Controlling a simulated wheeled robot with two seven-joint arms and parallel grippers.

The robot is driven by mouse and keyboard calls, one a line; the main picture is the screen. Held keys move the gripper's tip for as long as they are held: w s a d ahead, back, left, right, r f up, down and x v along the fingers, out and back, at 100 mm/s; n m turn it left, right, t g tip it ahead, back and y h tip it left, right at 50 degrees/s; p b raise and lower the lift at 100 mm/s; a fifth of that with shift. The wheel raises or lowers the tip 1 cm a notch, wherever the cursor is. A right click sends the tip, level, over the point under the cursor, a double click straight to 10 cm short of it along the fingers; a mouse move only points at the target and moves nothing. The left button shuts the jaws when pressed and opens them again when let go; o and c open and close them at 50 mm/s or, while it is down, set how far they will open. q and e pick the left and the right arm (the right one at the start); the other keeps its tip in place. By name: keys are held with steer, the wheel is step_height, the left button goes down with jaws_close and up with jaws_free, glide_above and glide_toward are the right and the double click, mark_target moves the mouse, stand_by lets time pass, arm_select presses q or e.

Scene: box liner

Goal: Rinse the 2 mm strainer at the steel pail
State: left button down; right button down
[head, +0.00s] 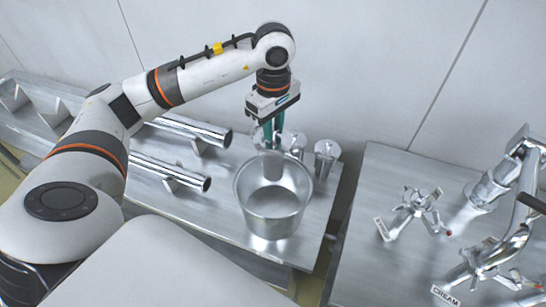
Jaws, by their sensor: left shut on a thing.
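My left gripper (267,136) comes down from above at the back edge of the steel pail (272,225). Its green fingers are shut on a small shiny steel piece, which looks like the strainer (271,164). The strainer hangs upright at the pail's mouth, in front of the pail's back wall. Its lower end seems to be inside the rim, but I cannot tell how deep. No size mark is readable on it. The pail stands upright on the left steel table, and its inside looks grey. My right gripper is not in view.
Two steel canister-like pieces (327,157) (296,144) stand behind the pail. Steel tubes (165,171) lie on supports to its left. A wall stands close behind.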

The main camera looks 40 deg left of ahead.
arm_select(q)
steer(key=shift+r, duration=0.15)
stand_by(0.3)
steer(key=shift+r+p, duration=1)
steer(key=shift+r, duration=0.95)
steer(key=shift+f, duration=0.1)
